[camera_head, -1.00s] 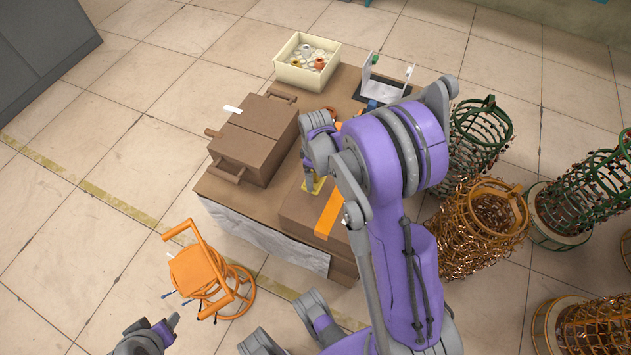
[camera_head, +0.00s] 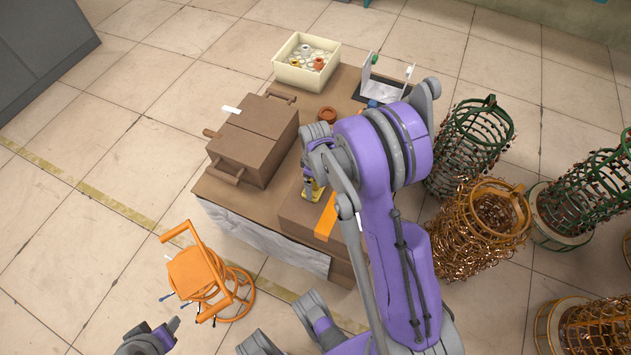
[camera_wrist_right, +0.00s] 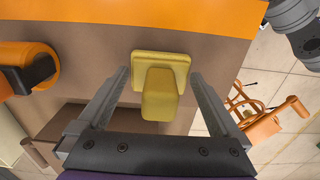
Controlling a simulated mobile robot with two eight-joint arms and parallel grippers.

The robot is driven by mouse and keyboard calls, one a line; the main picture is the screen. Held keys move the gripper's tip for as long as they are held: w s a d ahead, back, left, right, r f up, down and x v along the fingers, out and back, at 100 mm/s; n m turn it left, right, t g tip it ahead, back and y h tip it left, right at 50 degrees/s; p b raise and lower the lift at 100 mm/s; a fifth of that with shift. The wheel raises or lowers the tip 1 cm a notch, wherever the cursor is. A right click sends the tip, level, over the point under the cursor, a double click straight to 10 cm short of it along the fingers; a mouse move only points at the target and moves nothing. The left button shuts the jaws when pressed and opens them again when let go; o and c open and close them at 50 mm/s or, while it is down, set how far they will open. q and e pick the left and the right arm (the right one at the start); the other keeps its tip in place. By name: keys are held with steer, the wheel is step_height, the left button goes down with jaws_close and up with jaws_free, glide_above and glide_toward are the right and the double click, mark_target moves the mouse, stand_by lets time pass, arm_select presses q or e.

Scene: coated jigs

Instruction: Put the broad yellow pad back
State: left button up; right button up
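The broad yellow pad (camera_head: 316,195) is on the brown box with the orange stripe, near the stripe. In the right wrist view it is a flat yellow plate with a block-like yellow grip (camera_wrist_right: 160,96) rising toward the camera. My right gripper (camera_head: 313,184) is over the pad. Its fingers (camera_wrist_right: 160,88) stand apart on either side of the yellow grip, with a visible gap at each side. My left gripper (camera_head: 168,332) is at the lower left, away from the table and partly cut off. Its finger opening is not clear.
The orange stripe (camera_head: 326,217) crosses the low brown box. A brown handled case (camera_head: 252,140) stands left, a cream bin (camera_head: 306,62) with small parts behind it. An orange-brown ring (camera_head: 327,115) lies beyond the gripper. An orange stool (camera_head: 200,272) and wire baskets (camera_head: 480,225) flank the table.

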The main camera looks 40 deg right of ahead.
steer(key=shift+r+p, duration=0.3)
steer(key=shift+p, duration=0.05)
step_height(320, 180, up, 10)
steer(key=shift+s+p, duration=0.15)
steer(key=shift+p, duration=0.75)
steer(key=shift+a+r, duration=0.2)
steer(key=shift+r, duration=0.1)
steer(key=s+a+r+m+t, duration=0.2)
steer(key=s+a+r, duration=0.2)
steer(key=s+a, duration=0.3)
steer(key=s+a+r+m+t, duration=0.2)
steer(key=s+a+r+m, duration=0.1)
steer(key=s+a+r, duration=0.2)
steer(key=s+a, duration=0.2)
steer(key=s, duration=0.1)
steer(key=shift+s+t, duration=0.25)
steer(key=shift+t, duration=0.15)
